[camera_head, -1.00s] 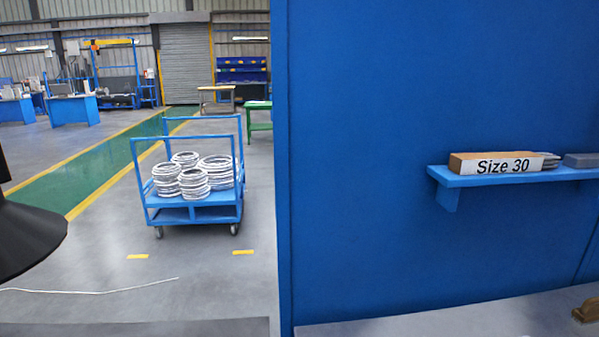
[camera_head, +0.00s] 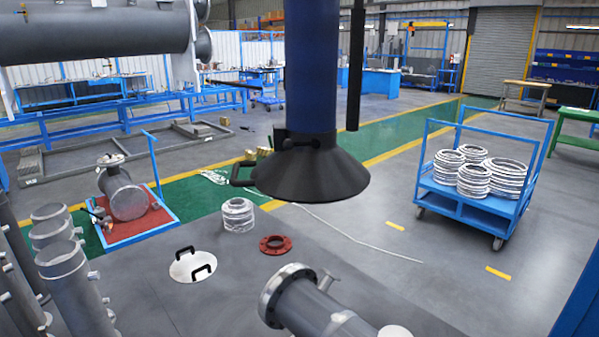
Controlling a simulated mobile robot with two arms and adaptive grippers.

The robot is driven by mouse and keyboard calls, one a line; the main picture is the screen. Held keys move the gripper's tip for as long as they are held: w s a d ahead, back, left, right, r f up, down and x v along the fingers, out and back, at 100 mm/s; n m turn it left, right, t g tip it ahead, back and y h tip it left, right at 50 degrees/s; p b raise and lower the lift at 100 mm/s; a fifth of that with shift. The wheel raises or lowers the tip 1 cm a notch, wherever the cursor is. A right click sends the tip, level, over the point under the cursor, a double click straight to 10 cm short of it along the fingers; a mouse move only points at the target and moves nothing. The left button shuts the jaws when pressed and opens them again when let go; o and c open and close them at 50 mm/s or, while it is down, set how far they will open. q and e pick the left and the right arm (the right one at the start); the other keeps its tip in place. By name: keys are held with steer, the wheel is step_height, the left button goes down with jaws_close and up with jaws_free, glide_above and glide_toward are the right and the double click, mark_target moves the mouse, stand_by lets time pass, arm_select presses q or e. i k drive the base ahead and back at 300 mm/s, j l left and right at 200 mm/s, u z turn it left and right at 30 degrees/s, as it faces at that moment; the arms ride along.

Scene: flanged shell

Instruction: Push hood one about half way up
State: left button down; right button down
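A black cone-shaped hood (camera_head: 312,172) hangs from a thick dark blue duct (camera_head: 311,68) in the middle of the head view. I take it for hood one, but no label shows on it. Neither of my grippers is in view.
Below the hood, the worktop holds a flanged grey shell (camera_head: 312,308), a red ring (camera_head: 275,244), a stack of pale rings (camera_head: 238,215) and a white disc with black handles (camera_head: 193,265). Grey pipes (camera_head: 72,285) stand at left. A blue cart (camera_head: 470,199) stands at right.

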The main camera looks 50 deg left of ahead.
mark_target(327, 174)
steer(key=k+j+u, duration=0.45)
steer(key=u, duration=1.25)
steer(key=k+j, duration=0.05)
